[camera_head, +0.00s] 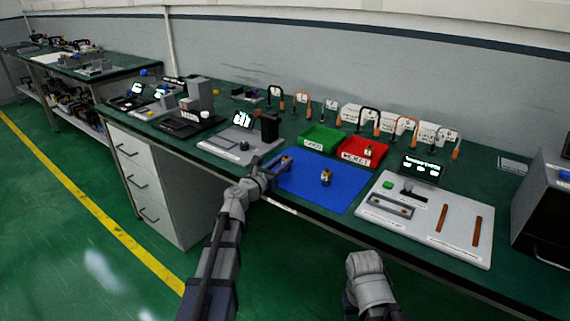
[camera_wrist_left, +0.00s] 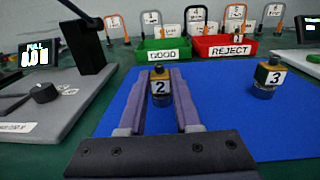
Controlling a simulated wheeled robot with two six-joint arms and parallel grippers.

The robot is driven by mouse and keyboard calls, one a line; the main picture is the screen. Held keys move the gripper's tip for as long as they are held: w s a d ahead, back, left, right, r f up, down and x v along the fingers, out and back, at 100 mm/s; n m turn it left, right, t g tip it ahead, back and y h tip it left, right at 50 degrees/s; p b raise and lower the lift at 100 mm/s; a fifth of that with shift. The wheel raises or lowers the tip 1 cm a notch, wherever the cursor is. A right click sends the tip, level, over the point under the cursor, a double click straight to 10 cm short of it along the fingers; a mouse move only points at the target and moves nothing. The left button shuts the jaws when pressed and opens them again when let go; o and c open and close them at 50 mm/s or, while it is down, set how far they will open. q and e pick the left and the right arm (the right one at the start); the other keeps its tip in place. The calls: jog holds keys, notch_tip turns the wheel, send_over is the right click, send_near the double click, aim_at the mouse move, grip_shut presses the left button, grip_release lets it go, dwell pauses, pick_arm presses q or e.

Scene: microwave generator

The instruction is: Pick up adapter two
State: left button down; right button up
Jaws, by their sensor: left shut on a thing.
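Adapter two (camera_wrist_left: 159,87), a small brass and dark piece with a white "2" label, sits between the fingers of my left gripper (camera_wrist_left: 163,76). The gripper is shut on it over the left part of the blue mat (camera_wrist_left: 215,112). In the head view my left gripper (camera_head: 272,170) is at the mat's left edge, and its fingers partly hide the adapter. Adapter three (camera_wrist_left: 268,77), labelled "3", stands upright on the mat to the right, apart from the gripper; it also shows in the head view (camera_head: 326,177).
Behind the mat are a green GOOD tray (camera_head: 321,139) and a red REJECT tray (camera_head: 362,153) with a small brass piece inside. A grey device (camera_head: 238,145) stands left, a white test panel (camera_head: 425,217) right. Several cable stands line the back.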

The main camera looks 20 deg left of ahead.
pick_arm(q)
jog(key=shift+r, duration=0.1)
notch_tip(320, 180, up, 20)
jog(key=p, duration=2)
jog(key=shift+r, duration=0.2)
